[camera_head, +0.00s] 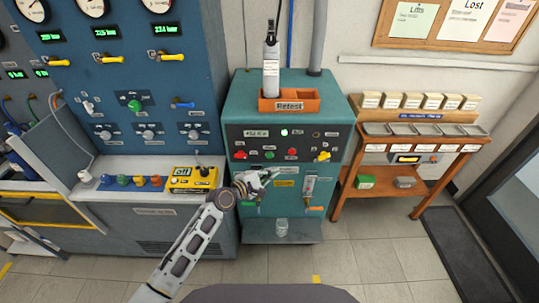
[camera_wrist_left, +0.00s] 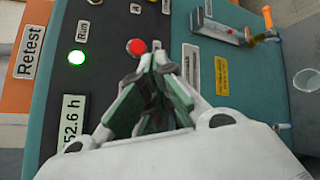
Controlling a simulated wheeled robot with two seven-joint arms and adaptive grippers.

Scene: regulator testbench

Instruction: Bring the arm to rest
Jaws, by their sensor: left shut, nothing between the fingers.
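My left arm (camera_head: 190,243) reaches in from the bottom of the head view. My left gripper (camera_head: 270,176) is in front of the teal test cabinet (camera_head: 236,100), below its row of coloured knobs and buttons. In the left wrist view the fingertips (camera_wrist_left: 160,62) are together with nothing between them. They appear just beside a red button (camera_wrist_left: 136,47) on the panel; I cannot tell whether they touch it. A lit green lamp (camera_wrist_left: 77,56) is marked "Run". My right gripper is in neither view.
An orange "Retest" tray (camera_head: 310,105) on the cabinet holds a dark and white device (camera_head: 271,68). A clear jar (camera_head: 281,227) stands on the lower shelf. The blue gauge bench (camera_head: 80,130) is at left, a wooden rack (camera_head: 345,200) at right. Floor in front is clear.

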